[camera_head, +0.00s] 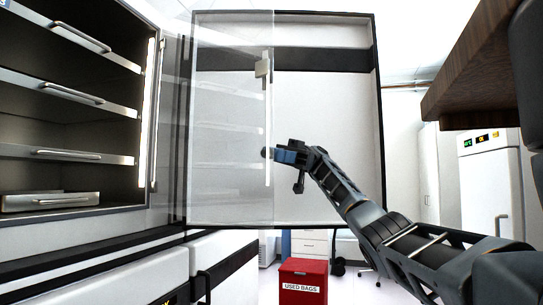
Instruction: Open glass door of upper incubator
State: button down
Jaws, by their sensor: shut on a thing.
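The upper incubator (150,185) stands at the left with its front open and its drawers showing. Its glass door (230,120) is a clear pane swung out from the incubator, in front of the white outer door (325,110), which also stands open. A long upright bar handle (268,105) runs along the glass door's right edge, with a small latch block near its top. My gripper (268,154) reaches in from the right and is shut on the lower part of this handle. The fingertips are small and partly hidden.
Metal-fronted drawers (85,155) fill the incubator. A lower white unit (130,275) stands beneath it. A red used-bags bin (303,278) sits on the floor below the doors. A wooden shelf (475,85) overhangs at right, with a white cabinet (487,185) behind.

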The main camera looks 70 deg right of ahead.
jog(key=c, duration=0.9)
grip_release()
